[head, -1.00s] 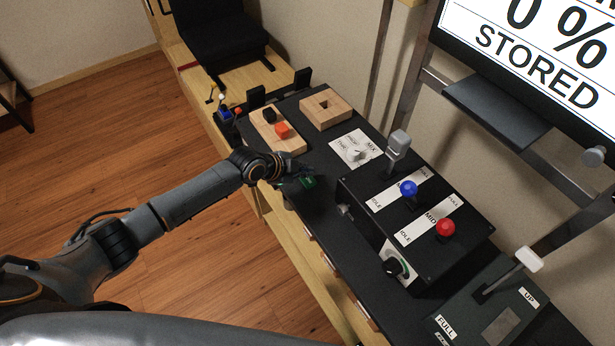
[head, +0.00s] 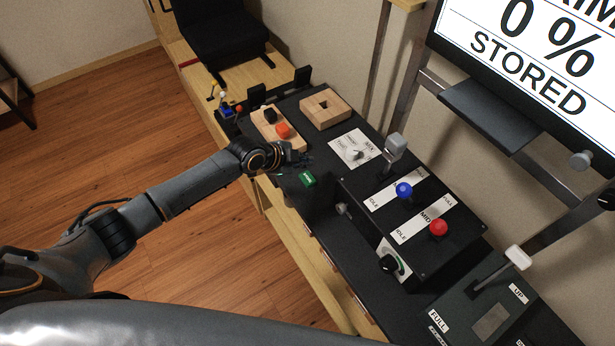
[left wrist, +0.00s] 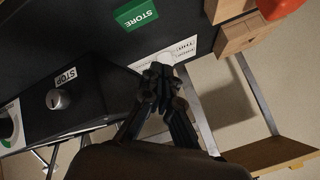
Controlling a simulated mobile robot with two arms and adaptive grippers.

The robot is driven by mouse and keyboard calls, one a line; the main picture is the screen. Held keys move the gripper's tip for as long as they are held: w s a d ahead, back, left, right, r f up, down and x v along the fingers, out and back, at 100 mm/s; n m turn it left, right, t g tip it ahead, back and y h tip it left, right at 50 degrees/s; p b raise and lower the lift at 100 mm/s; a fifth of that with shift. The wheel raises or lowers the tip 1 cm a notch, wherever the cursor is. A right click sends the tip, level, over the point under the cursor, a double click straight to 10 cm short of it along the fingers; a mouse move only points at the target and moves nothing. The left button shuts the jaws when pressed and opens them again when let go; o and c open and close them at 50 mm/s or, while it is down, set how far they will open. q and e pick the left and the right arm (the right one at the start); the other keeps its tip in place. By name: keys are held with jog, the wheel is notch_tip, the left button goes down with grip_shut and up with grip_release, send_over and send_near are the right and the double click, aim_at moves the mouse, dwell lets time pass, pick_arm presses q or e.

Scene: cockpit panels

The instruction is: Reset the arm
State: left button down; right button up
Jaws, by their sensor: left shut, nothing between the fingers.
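My left arm comes in from the left in the head view. Its gripper (head: 298,158) is above the black console, between the wooden block with orange and black knobs (head: 273,128) and the green label (head: 307,180). In the left wrist view the fingers (left wrist: 160,78) are together, with nothing held. They overlap the white dial plate there. The green label in that view reads STORE (left wrist: 136,12). My right gripper is not in view.
The console carries a white dial plate (head: 356,149), a blue knob (head: 404,190) and a red knob (head: 438,228). A grey-handled lever (head: 395,145) stands behind the blue knob. A screen (head: 540,50) hangs at upper right. Open wooden floor (head: 100,130) lies left.

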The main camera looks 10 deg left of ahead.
pick_arm(q)
jog(key=shift+n+g, duration=0.7)
jog(key=shift+n, duration=0.1)
jog(key=s+d, duration=0.3)
jog(key=s, duration=0.2)
jog(key=s+d+f, duration=0.1)
jog(key=s+d, duration=0.1)
jog(key=s, duration=0.1)
jog(key=shift+s+d, duration=0.25)
jog(key=shift+d, duration=0.05)
jog(key=s+r+n, duration=0.1)
jog(key=s+n, duration=0.2)
jog(key=s, duration=0.4)
jog(key=s+a+r+n+g+y, duration=0.1)
jog(key=s+a+r+n+y, duration=0.15)
jog(key=s+a+n, duration=0.4)
jog(key=s+a+r+n+g+y, duration=0.1)
jog(key=s+a+r+n+y, duration=0.2)
jog(key=s+a, duration=0.6)
notch_tip(320, 180, down, 28)
jog(key=s+d+g+b, duration=0.1)
jog(key=s+d+b, duration=0.1)
jog(key=s, duration=0.1)
jog(key=s+a+f+g+b, duration=0.1)
jog(key=s+a+f, duration=0.1)
jog(key=s+f, duration=1.5)
notch_tip(320, 180, down, 3)
jog(key=shift+s+a+r+g+b, duration=0.2)
jog(key=shift+a+g+b, duration=0.1)
jog(key=shift+a+g, duration=0.1)
